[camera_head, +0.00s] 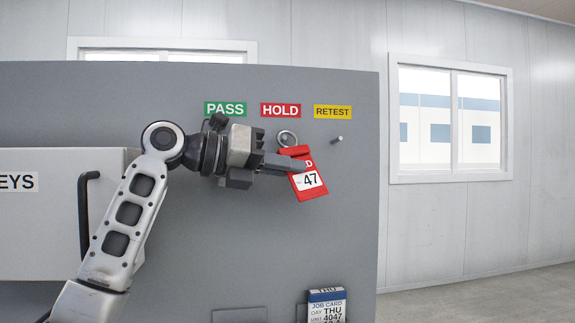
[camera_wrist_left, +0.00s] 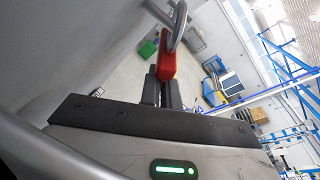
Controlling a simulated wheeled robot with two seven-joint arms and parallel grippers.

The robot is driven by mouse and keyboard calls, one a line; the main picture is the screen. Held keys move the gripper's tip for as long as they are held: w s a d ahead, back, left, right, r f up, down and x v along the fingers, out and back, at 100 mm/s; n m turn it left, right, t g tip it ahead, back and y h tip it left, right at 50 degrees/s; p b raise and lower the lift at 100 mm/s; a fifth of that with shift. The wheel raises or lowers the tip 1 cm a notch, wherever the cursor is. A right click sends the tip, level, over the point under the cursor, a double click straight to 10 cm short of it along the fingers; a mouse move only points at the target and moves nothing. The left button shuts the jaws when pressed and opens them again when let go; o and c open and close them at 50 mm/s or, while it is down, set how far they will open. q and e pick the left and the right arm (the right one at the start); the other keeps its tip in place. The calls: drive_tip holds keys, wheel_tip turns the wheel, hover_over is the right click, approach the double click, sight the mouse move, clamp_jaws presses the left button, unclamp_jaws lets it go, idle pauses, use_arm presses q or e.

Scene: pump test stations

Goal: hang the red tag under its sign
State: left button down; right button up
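The red tag (camera_head: 310,183), marked 47, hangs tilted from my left gripper (camera_head: 300,163), whose fingers are shut on its upper part. It also shows red between the fingertips in the left wrist view (camera_wrist_left: 167,62). A grey metal ring (camera_head: 287,138) shows at the tag's top, just below the red HOLD sign (camera_head: 281,110). In the left wrist view the ring (camera_wrist_left: 179,26) is close to a grey peg (camera_wrist_left: 156,11). I cannot tell whether the ring is around the peg or in front of it. My right gripper is out of view.
The green PASS sign (camera_head: 225,109) and yellow RETEST sign (camera_head: 332,112) flank HOLD on the grey panel (camera_head: 350,220). A bare peg (camera_head: 337,139) stands under RETEST. A KEYS cabinet (camera_head: 50,225) is at left. A job card (camera_head: 326,306) is low on the panel.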

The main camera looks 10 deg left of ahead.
use_arm(q)
drive_tip(key=shift+w+a+f, duration=0.15)
drive_tip(key=shift+w+f, duration=0.05)
drive_tip(key=shift+f, duration=0.45)
drive_tip(key=c, duration=1.6)
unclamp_jaws()
drive_tip(key=shift+o, duration=0.2)
drive_tip(key=r, duration=0.3)
drive_tip(key=shift+s+r+b, duration=0.3)
drive_tip(key=shift+r+b, duration=0.05)
drive_tip(key=shift+b, duration=0.05)
drive_tip(key=s+d+r+b, duration=0.2)
drive_tip(key=s+d+r, duration=0.1)
drive_tip(key=s+r, duration=0.7)
drive_tip(key=s, duration=0.3)
drive_tip(key=shift+s+b, duration=0.3)
drive_tip(key=shift+b, duration=0.05)
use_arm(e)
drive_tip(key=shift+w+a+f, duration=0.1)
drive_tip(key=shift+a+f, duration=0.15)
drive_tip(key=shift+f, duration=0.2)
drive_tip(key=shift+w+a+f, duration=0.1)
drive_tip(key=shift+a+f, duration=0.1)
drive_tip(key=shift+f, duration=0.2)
